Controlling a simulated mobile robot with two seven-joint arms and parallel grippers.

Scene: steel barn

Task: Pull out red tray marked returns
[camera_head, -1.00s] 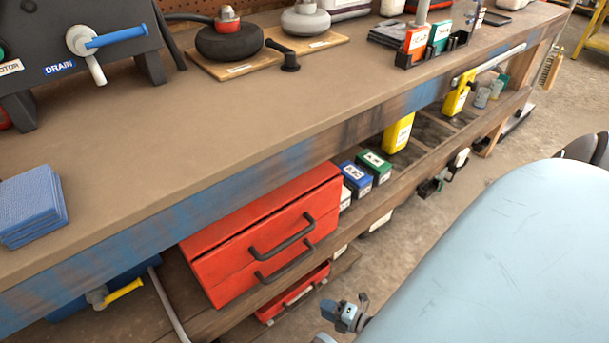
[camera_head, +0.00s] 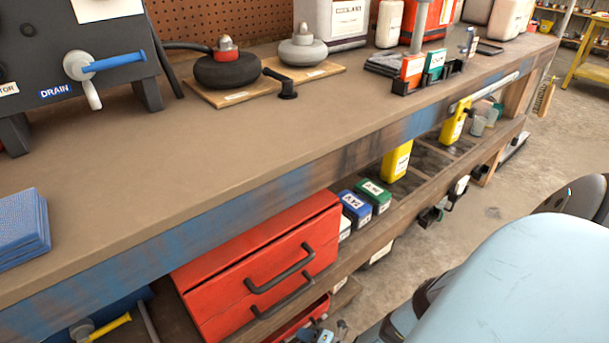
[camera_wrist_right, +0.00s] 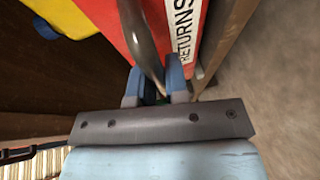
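The red tray (camera_head: 301,318) is low under the bench, below a red two-drawer unit, and mostly hidden in the head view. In the right wrist view, the red tray front (camera_wrist_right: 112,18) carries a white label (camera_wrist_right: 184,32) reading RETURNS. A dark curved handle (camera_wrist_right: 140,38) stands out from it. My right gripper (camera_head: 326,332) is at the tray's front, low in the head view. In the wrist view my right gripper (camera_wrist_right: 156,86) has its fingers apart, with the handle's near end appearing between them; contact is unclear. My left gripper is out of view.
The red drawer unit (camera_head: 262,262) with two dark handles sits directly above. The wooden shelf edge (camera_head: 365,248) runs close by, and blue and green boxes (camera_head: 374,195) stand on it. A yellow thing (camera_wrist_right: 62,15) is beside the tray. Open floor (camera_head: 470,235) lies to the right.

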